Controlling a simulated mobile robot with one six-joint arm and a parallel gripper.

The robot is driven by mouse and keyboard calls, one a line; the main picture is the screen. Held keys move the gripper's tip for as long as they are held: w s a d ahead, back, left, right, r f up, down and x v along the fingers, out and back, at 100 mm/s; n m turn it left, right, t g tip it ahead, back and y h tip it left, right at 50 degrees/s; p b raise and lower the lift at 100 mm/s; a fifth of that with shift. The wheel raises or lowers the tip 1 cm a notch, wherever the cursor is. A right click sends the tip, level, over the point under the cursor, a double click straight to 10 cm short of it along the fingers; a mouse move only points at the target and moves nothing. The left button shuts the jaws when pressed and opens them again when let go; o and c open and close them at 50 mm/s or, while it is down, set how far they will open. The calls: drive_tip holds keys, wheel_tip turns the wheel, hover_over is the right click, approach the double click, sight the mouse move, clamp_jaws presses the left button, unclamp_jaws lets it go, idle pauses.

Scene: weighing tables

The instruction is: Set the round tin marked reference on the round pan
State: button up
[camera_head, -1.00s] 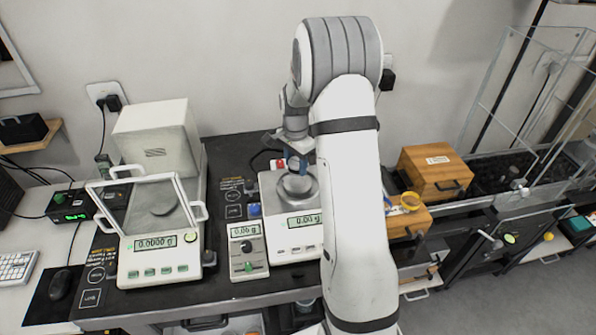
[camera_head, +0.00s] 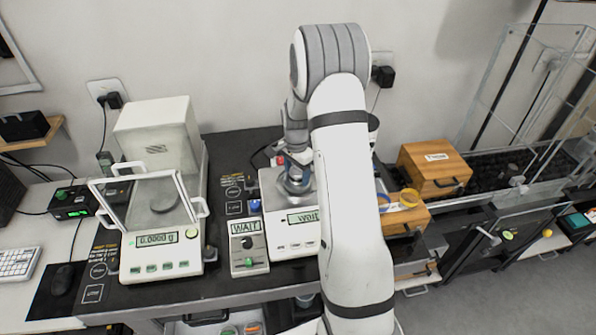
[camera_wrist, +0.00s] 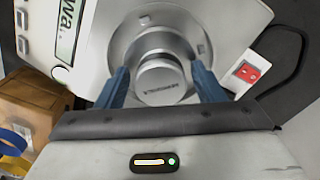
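A second balance (camera_head: 160,255) with a glass draft shield stands at left, reading zero. A wooden box (camera_head: 434,170) and rings of tape (camera_head: 409,198) lie right of my arm. A red switch (camera_wrist: 246,72) sits beside the pan's balance.

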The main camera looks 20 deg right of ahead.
sight(296, 171)
drive_tip(key=shift+o, duration=0.4)
drive_tip(key=shift+r, duration=0.1)
drive_tip(key=shift+r, duration=0.25)
wheel_tip(296, 171, up, 11)
drive_tip(key=b, duration=0.2)
drive_tip(key=s+a+r+n+t, duration=0.2)
drive_tip(key=s+a+r+n, duration=0.45)
drive_tip(key=s+r, duration=0.5)
drive_tip(key=s+a+n, duration=0.2)
drive_tip(key=s+n, duration=0.1)
drive_tip(key=s, duration=0.5)
drive_tip(key=s+a+f+n+t, duration=0.1)
drive_tip(key=s+n, duration=0.3)
drive_tip(key=s, duration=0.5)
drive_tip(key=shift+s+a, duration=0.3)
drive_tip(key=shift+a, duration=0.55)
drive_tip(key=shift+n, duration=0.25)
